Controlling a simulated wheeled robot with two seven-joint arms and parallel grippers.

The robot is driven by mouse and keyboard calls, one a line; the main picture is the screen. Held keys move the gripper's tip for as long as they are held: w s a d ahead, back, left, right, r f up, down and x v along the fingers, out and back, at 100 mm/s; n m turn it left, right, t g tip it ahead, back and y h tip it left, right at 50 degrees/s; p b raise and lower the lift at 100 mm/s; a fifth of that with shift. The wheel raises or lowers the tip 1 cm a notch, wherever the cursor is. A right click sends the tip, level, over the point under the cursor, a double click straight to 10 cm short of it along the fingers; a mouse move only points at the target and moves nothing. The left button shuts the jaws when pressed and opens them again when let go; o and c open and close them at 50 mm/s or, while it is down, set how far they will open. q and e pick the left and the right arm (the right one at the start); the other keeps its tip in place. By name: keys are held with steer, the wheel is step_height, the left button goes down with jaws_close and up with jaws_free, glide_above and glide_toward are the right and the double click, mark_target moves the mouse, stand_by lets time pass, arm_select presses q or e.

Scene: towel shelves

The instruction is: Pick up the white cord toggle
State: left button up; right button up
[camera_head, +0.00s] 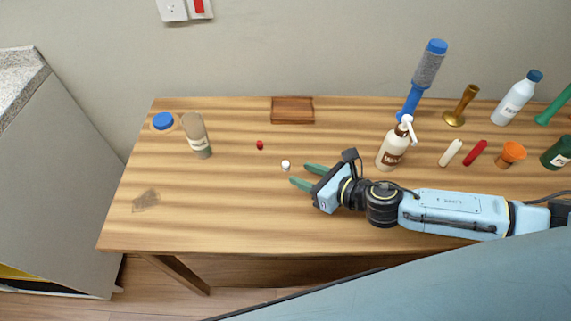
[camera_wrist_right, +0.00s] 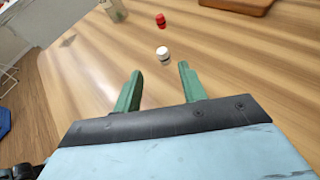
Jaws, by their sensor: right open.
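The white cord toggle (camera_head: 285,165) is a small white piece on the wooden table, left of my right gripper in the head view. In the right wrist view the white cord toggle (camera_wrist_right: 163,53) lies beyond the fingertips, roughly in line with the gap between them. My right gripper (camera_head: 299,174) has green fingers that are apart with nothing between them; its fingers also show in the right wrist view (camera_wrist_right: 160,68). The toggle is not touched by the fingers. My left gripper is not in view.
A small red piece (camera_head: 260,145) lies behind and left of the toggle. A wooden tray (camera_head: 293,121) sits at the back. A pump bottle (camera_head: 393,149) stands behind my right arm, with several items further right. The table's left front is mostly clear.

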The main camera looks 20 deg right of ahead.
mark_target(288, 165)
steer(key=shift+w+a+f, duration=0.15)
steer(key=shift+w+a, duration=0.15)
steer(key=shift+w, duration=0.2)
steer(key=x, duration=0.3)
steer(key=shift+w, duration=0.5)
steer(key=shift+w+a+f, duration=0.1)
steer(key=shift+w+a, duration=0.05)
steer(key=shift+w, duration=0.15)
steer(key=shift+c, duration=0.9)
steer(key=c, duration=0.7)
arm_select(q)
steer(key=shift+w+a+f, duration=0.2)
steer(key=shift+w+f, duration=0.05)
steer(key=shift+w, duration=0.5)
arm_select(e)
jaws_close()
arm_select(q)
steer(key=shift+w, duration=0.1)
